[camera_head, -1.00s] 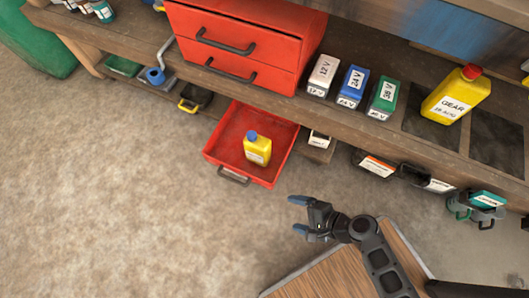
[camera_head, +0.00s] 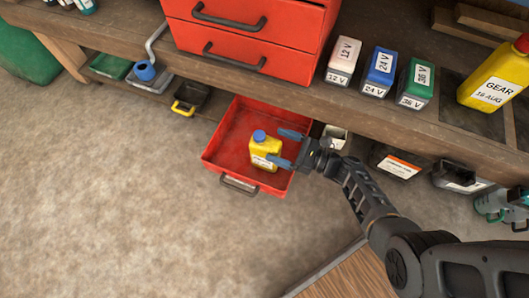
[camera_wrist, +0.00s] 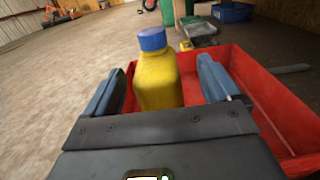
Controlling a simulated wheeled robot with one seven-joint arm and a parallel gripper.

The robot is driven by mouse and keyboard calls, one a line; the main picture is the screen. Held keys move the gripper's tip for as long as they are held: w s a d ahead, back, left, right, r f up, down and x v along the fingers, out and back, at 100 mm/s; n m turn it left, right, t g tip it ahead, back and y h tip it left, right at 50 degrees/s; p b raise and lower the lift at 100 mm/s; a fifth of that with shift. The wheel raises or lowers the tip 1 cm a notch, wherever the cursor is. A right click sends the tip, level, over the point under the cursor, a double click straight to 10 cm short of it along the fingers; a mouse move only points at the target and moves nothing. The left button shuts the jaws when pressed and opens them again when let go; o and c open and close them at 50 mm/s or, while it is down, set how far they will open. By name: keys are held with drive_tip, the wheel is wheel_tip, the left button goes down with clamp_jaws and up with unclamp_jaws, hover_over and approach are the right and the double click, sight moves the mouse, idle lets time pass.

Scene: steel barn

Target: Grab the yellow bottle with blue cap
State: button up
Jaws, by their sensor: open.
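The yellow bottle with a blue cap (camera_head: 265,150) stands upright in an open red drawer (camera_head: 222,137) below the workbench. My gripper (camera_head: 286,148) is open at the drawer's right side, its blue fingertips pointing left at the bottle. In the wrist view the bottle (camera_wrist: 158,78) stands ahead between the two open fingers (camera_wrist: 165,92), with its blue cap above finger height. The fingers do not appear to touch it. The bottle's lower end is hidden behind the gripper body in the wrist view. The red drawer (camera_wrist: 270,95) also shows there around the right finger.
The workbench edge (camera_head: 300,95) overhangs just behind the drawer. A red cabinet (camera_head: 235,40), white, blue and green battery packs (camera_head: 380,72) and a larger yellow bottle with a red cap (camera_head: 497,80) stand on it. Bins line the lower shelf.

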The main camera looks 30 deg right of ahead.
sight(265, 141)
drive_tip(key=b+x, duration=0.1)
drive_tip(key=x, duration=0.4)
drive_tip(key=shift+s+a, duration=0.15)
drive_tip(key=shift+a, duration=0.05)
drive_tip(key=shift+c, duration=0.3)
clamp_jaws()
idle(0.4)
drive_tip(key=shift+r, duration=0.15)
